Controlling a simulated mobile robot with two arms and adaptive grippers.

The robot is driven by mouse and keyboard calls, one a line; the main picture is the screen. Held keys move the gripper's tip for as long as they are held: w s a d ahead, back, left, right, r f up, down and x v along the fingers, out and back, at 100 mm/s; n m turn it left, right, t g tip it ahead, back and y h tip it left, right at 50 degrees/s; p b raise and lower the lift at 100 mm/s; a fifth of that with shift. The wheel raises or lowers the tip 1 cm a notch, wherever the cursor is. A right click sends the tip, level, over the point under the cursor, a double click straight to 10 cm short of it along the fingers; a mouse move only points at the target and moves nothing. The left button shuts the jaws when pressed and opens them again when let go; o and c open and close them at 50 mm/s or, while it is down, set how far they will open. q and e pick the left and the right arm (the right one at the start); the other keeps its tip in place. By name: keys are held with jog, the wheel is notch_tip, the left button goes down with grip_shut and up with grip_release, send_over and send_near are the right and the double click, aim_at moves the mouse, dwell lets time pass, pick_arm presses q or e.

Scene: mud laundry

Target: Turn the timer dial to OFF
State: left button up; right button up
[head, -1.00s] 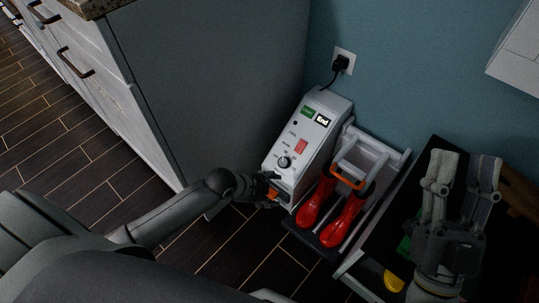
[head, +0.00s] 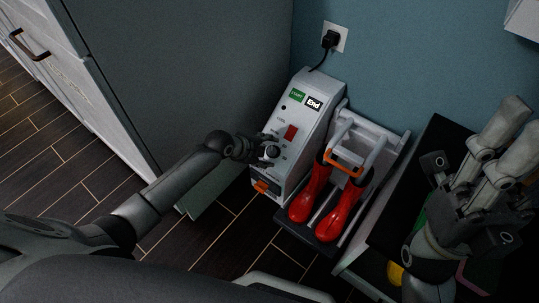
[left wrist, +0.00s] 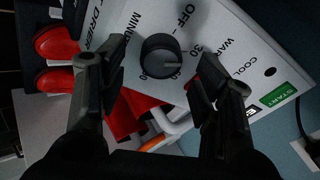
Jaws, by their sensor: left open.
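The timer dial (left wrist: 160,57) is a round dark knob on the white panel of the boot dryer (head: 300,125). In the left wrist view its pale mark points right, near the number 30 and away from the OFF label (left wrist: 187,16). In the head view the dial (head: 271,152) is partly covered by my left gripper (head: 261,149). That gripper is open, and the left wrist view shows its fingertips (left wrist: 163,68) on either side of the dial with gaps. My right gripper (head: 500,145) is open and empty at the right.
Red boots (head: 340,212) stand on the dryer's rack beside the panel. A plug sits in the wall outlet (head: 334,36). A dark-topped bench (head: 430,145) is at the right. Bare floor (head: 225,255) lies in front.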

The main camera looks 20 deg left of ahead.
aim_at(273, 152)
pick_arm(q)
jog(key=shift+b+x, duration=0.4)
jog(key=shift+x, duration=0.7)
jog(key=shift+c, duration=0.4)
jog(key=c, duration=0.9)
